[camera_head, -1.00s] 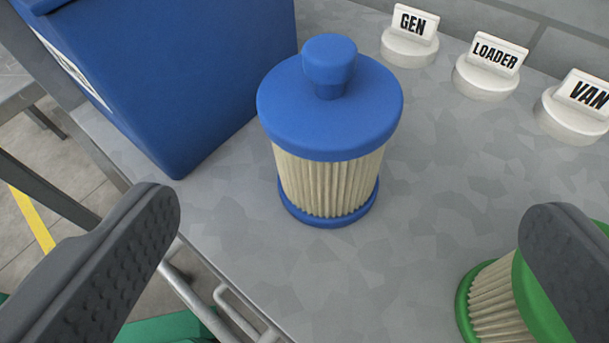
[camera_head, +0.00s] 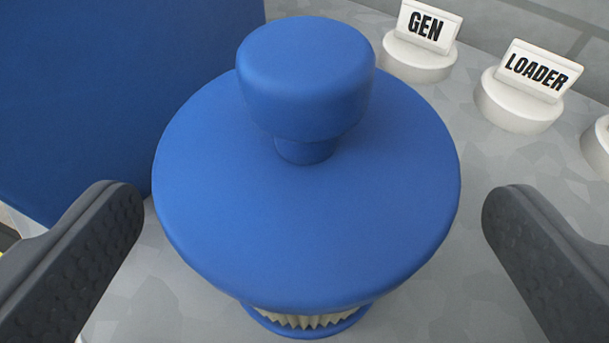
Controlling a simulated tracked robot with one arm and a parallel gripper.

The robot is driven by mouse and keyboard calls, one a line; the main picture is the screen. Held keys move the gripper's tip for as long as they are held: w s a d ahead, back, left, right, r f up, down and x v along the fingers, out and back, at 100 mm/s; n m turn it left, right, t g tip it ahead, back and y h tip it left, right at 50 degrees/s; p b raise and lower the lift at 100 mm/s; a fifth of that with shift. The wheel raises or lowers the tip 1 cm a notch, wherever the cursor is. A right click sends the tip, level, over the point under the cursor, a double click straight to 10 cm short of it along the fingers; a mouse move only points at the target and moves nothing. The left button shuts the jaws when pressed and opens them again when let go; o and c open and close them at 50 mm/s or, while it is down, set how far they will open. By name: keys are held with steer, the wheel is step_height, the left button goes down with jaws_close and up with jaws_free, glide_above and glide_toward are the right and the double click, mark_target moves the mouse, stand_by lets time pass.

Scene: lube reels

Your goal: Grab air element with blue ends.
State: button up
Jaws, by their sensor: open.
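The air element with blue ends (camera_head: 300,220) stands upright on the grey bench, large in the middle of the view. Its blue top cap and round knob (camera_head: 305,75) hide most of the body. A strip of cream pleats and the blue bottom rim show at the lower edge. My gripper (camera_head: 312,215) is open, with one dark finger on each side of the element. In the picture a gap shows between each fingertip and the cap. I see no contact.
A blue box (camera_head: 110,90) stands close behind the element at the left. White stands marked GEN (camera_head: 420,45) and LOADER (camera_head: 525,90) are at the back right, with part of another at the right edge.

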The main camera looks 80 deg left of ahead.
mark_target(307, 171)
steer(key=b+x, duration=0.1)
steer(key=x, duration=0.3)
steer(key=shift+a, duration=0.15)
steer(key=c, duration=1)
steer(key=shift+r, duration=0.1)
steer(key=shift+c, duration=0.2)
